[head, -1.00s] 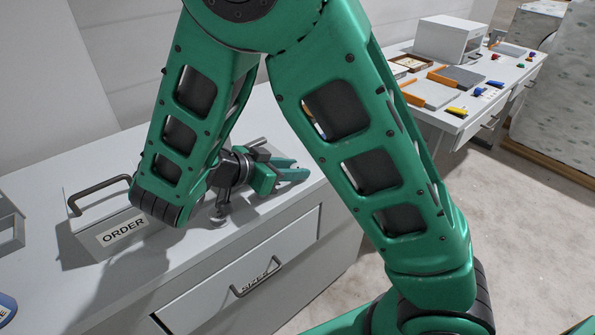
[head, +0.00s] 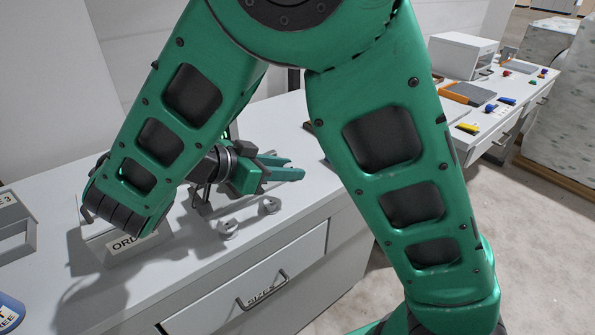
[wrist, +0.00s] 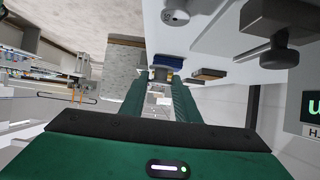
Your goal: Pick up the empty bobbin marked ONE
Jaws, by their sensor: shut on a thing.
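My gripper (head: 294,167) is above the table (head: 290,215), lying flat and pointing right. In the wrist view its two green fingers (wrist: 160,88) run forward, shut on a small pale thing between their tips. I cannot read a mark on it or tell for sure that it is a bobbin.
A grey box labelled ORDER (head: 130,245) with a handle stands at the left, partly behind my arm. A drawer marked SIZES (head: 262,290) is shut in the table front. A second desk (head: 480,125) with a white box and coloured pieces stands at the far right.

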